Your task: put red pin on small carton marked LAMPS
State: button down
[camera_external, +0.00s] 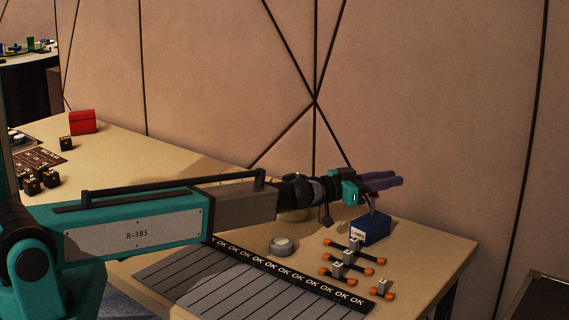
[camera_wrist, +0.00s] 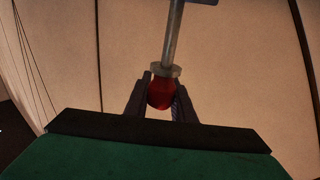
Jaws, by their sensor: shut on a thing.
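My gripper (camera_external: 384,181) is at the right end of the table, its purple fingers level and pointing right. In the wrist view my gripper (camera_wrist: 160,90) is shut on the red pin (camera_wrist: 160,94). The pin's red bulb sits between the dark fingers, with a grey collar and a metal rod running up the picture. The small blue carton (camera_external: 376,231) with a white label stands on the table just below my fingers.
Several grey pieces with orange-ended bars (camera_external: 349,258) lie in front of the carton. A round grey disc (camera_external: 283,245) and a striped grey mat (camera_external: 225,283) edged with "OK" lettering lie nearer. A red box (camera_external: 82,122) and small black cubes stand far left. The wall is behind.

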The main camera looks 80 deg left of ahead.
jog(key=shift+f, duration=0.15)
jog(key=c, duration=1.5)
grip_release()
jog(key=shift+b+v, duration=0.4)
jog(key=shift+v, duration=5.6)
